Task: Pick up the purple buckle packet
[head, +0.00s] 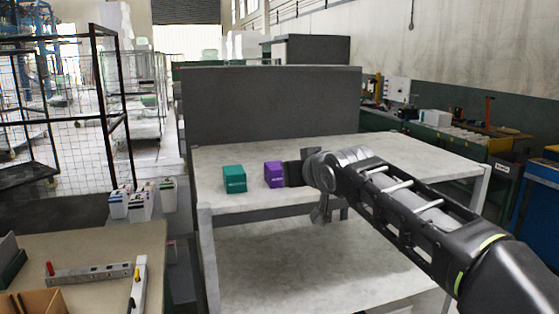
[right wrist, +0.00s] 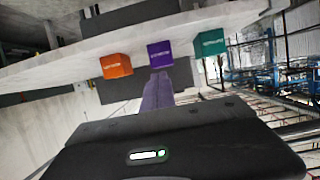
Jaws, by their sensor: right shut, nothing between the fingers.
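The purple buckle packet (head: 273,175) is a small upright box on the upper shelf of a light grey bench. It also shows in the right wrist view (right wrist: 160,54), between an orange box and a teal box. My right gripper (head: 291,173) is shut and empty, just right of the purple packet in the head view. In the right wrist view its fingers (right wrist: 159,78) point at the packet; I cannot tell whether they touch it. My left gripper is not in view.
A teal box (head: 234,179) stands left of the purple packet. An orange box (right wrist: 116,66) shows only in the right wrist view. A dark panel (head: 270,105) backs the bench (head: 415,155). The shelf is clear to the right behind my arm.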

